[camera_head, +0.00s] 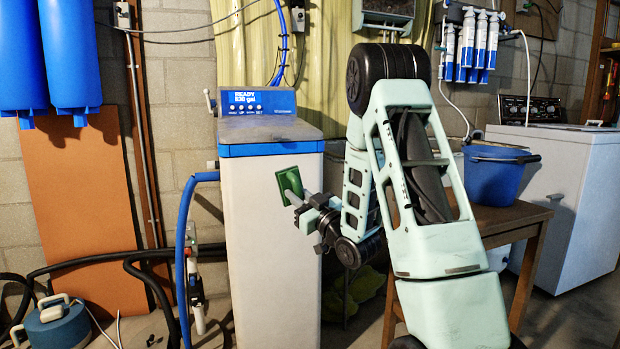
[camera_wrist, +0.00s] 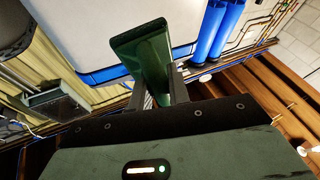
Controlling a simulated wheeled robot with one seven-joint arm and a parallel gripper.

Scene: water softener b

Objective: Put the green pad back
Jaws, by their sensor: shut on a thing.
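The green pad (camera_head: 290,183) is a flat square plate on a short stem, in front of the upper part of the white softener cabinet (camera_head: 268,255). My gripper (camera_head: 297,199) is shut on it from the lower right. In the wrist view, the green pad (camera_wrist: 150,58) stands up between the two fingers of my gripper (camera_wrist: 164,92), with its broad end away from me. The white cabinet face and its blue band lie behind it. I cannot tell whether the pad touches the cabinet.
A blue hose (camera_head: 183,250) runs down the cabinet's left side. A wooden table (camera_head: 505,218) with a blue bucket (camera_head: 497,175) stands right of my arm. Blue filter housings (camera_head: 70,55) hang at the upper left. A teal canister (camera_head: 57,325) sits on the floor.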

